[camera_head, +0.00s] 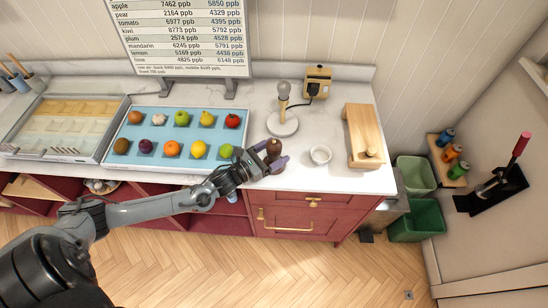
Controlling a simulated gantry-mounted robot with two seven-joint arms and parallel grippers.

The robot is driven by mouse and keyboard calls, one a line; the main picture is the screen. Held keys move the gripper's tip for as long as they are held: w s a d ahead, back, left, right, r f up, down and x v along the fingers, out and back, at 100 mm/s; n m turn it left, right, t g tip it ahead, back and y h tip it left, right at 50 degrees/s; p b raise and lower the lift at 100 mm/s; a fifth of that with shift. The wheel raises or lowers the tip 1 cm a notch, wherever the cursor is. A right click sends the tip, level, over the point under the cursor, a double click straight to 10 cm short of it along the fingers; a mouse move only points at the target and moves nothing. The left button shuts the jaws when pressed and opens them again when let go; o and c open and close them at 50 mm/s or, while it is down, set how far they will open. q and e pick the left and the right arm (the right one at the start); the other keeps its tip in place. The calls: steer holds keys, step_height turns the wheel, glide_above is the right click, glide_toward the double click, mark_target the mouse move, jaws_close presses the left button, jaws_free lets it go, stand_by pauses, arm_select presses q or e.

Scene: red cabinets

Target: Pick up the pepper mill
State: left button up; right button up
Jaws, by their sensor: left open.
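The pepper mill (273,148), a small dark brown turned piece with a rounded top, stands near the front edge of the white counter. My left gripper (271,157) reaches it from the left, with its purple-tipped fingers open around or right beside the mill. The gripper hides the mill's lower part, and I cannot tell whether the fingers touch it. My right gripper is not in view.
A blue tray (186,111) of fruit lies left of the mill. A small white bowl (320,155), a lamp with a round white base (282,125) and a wooden box (364,136) stand nearby. Red cabinets (305,212) are below; green bins (415,220) stand at right.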

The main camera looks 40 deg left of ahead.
arm_select(q)
steer(key=shift+x, duration=0.95)
steer(key=c, duration=1.2)
